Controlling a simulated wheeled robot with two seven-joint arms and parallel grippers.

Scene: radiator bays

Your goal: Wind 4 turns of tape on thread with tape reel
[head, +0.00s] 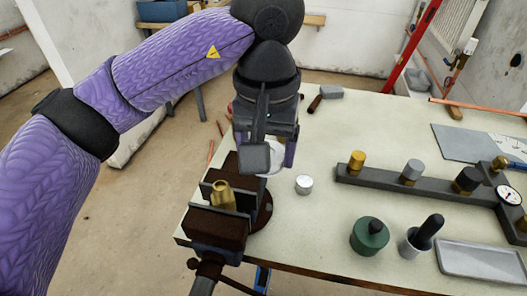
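A brass threaded fitting (222,194) stands upright in the jaws of a dark brown vise (218,226) at the table's front left corner. My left gripper (272,157) points down just behind and to the right of the fitting. A white round reel (276,157) shows between its fingers, which look closed on it; the near finger hides part of it. The reel appears apart from the fitting. Whether tape lies on the thread is too small to tell. My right gripper is not in view.
A small white-topped tin (304,184) stands right of the vise. A dark manifold bar (430,186) with several fittings and a gauge crosses the table. A green pot (369,236), a dark-handled brush or tool (428,232) and a grey tray (482,262) stand in front.

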